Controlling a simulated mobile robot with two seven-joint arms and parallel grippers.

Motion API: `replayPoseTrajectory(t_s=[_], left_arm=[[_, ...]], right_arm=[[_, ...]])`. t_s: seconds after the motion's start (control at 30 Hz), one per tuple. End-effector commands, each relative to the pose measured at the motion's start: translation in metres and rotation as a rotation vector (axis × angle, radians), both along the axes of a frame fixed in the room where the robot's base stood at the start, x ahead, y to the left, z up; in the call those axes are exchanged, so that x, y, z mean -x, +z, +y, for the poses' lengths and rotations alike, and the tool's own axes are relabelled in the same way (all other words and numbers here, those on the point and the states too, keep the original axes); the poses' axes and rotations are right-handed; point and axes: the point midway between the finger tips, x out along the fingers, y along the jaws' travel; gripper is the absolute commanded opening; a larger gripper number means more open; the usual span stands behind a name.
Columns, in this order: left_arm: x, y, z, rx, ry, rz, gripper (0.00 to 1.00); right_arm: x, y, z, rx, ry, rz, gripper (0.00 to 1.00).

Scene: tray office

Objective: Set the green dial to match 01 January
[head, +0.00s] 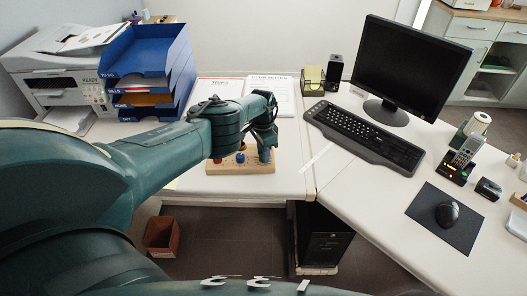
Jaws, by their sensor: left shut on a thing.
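A wooden board (240,168) with coloured knobs lies near the front edge of the desk, in the middle of the head view. A red knob (218,160) and a blue knob (240,158) show on its left and middle. Another blue knob (264,156) shows at its right, just below my left gripper (267,142). My left gripper points down over the right part of the board, shut on what seems to be a dial. My arm hides the grip and the back of the board. I cannot make out the green dial or its setting. My right gripper is not in view.
A blue letter tray (150,60) and a printer (60,75) stand at the left. Papers (270,88) lie behind my arm. A keyboard (365,137), monitor (412,65), phone (463,158) and mouse (447,213) occupy the right desk. A bin (161,236) stands on the floor.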

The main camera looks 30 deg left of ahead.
Motion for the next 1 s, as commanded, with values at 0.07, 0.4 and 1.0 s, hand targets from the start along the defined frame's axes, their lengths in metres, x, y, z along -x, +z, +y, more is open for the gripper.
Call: replayPoseTrajectory(t_s=[0.07, 0.4, 1.0], left_arm=[[0.0000, 0.0007, 0.0004, -0.001, 0.047, 0.000, 0.03], [0.0003, 0.0003, 0.0005, 0.001, 0.168, 0.001, 0.03], [0.0006, 0.0000, 0.0008, 0.000, 0.186, 0.002, 0.33]], right_arm=[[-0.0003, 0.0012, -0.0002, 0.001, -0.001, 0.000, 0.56], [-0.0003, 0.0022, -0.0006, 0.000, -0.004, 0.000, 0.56], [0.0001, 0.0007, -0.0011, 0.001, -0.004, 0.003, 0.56]])
